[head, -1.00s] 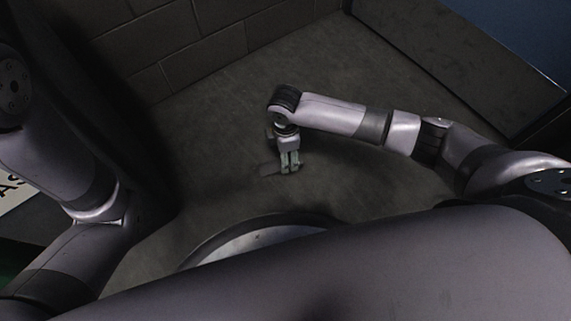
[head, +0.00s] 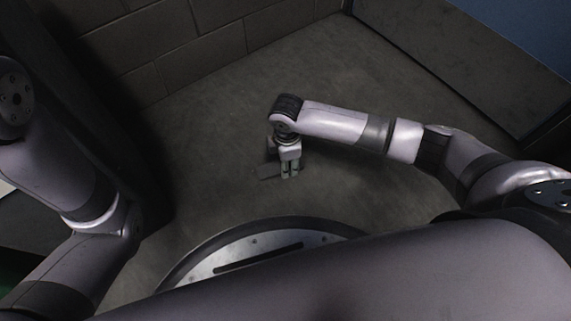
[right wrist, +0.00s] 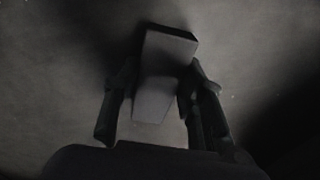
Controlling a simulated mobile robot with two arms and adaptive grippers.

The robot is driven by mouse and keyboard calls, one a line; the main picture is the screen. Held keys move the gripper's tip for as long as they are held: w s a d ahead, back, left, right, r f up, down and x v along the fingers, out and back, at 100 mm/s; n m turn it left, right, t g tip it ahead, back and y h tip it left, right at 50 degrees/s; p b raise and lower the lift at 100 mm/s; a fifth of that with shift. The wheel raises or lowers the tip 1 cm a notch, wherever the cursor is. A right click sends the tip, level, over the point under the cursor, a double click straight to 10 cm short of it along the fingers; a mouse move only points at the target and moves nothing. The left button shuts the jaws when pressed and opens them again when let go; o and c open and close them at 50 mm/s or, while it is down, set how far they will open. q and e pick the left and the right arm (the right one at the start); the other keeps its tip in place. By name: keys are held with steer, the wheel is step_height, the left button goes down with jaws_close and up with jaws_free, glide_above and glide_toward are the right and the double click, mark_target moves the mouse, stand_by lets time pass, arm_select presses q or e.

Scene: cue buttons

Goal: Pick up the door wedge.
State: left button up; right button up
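The door wedge (head: 268,171) is a small dark grey block on the floor in the head view, just left of my right gripper's fingers. In the right wrist view the wedge (right wrist: 158,82) lies between the two fingers, its far end reaching beyond them. My right gripper (head: 291,174) points down at the floor. In the right wrist view its fingers (right wrist: 155,108) stand apart on either side of the wedge, with a gap visible at the left. Contact at the right finger is unclear in the dark. My left gripper is out of view; only the left arm shows.
Bare grey floor (head: 215,125) surrounds the wedge. A block wall (head: 200,55) stands behind at the upper left. A dark, flat panel or ledge (head: 460,60) runs along the upper right.

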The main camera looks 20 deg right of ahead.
steer(key=c, duration=0.7)
